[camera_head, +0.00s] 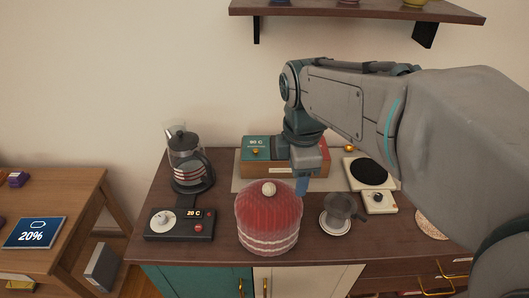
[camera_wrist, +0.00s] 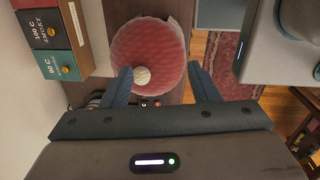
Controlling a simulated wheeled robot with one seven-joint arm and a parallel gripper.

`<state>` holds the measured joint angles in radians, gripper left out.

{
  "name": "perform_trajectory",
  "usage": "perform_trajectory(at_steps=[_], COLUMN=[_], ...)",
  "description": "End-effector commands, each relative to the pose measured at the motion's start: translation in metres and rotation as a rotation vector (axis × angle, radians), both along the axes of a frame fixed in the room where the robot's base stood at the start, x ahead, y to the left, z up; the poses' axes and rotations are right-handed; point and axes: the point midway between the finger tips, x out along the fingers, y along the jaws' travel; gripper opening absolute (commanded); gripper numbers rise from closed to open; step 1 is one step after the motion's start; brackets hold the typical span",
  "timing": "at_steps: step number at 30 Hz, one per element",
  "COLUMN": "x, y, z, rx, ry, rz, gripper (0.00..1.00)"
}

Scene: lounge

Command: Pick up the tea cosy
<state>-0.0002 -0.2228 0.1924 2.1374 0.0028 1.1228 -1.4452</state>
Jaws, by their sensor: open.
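The tea cosy (camera_head: 268,222) is a red, ribbed, domed cover with white bands near its base and a pale bobble on top. It stands upright near the front edge of the wooden cabinet top. My gripper (camera_head: 302,184) is above and slightly right of it in the head view, pointing down. In the wrist view the cosy (camera_wrist: 150,50) lies beyond my gripper's two blue fingers (camera_wrist: 158,82), which are spread apart. The bobble shows between the fingertips, and nothing is held. Whether the fingers touch the cosy cannot be told.
A glass press jug (camera_head: 187,165) and a dark scale-like device (camera_head: 180,222) stand left of the cosy. A box of drawers (camera_head: 256,168) stands behind. A shelf (camera_head: 350,10) hangs above.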

Motion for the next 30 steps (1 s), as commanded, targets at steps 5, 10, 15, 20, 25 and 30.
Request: perform_trajectory(at_steps=[5,10,15,20,25,30], x=[0.021,0.035,0.042,0.044,0.043,0.044], y=[0.026,0.045,0.057,0.060,0.060,0.060], z=[0.026,0.041,0.048,0.042,0.011,-0.020], rx=[-0.032,-0.042,-0.041,-0.041,-0.039,-0.039], ry=[0.052,0.086,0.103,0.109,0.113,0.111], rz=[0.465,0.837,1.058,1.128,1.131,1.128], gripper=[0.55,0.55,0.55,0.55,0.55,0.55])
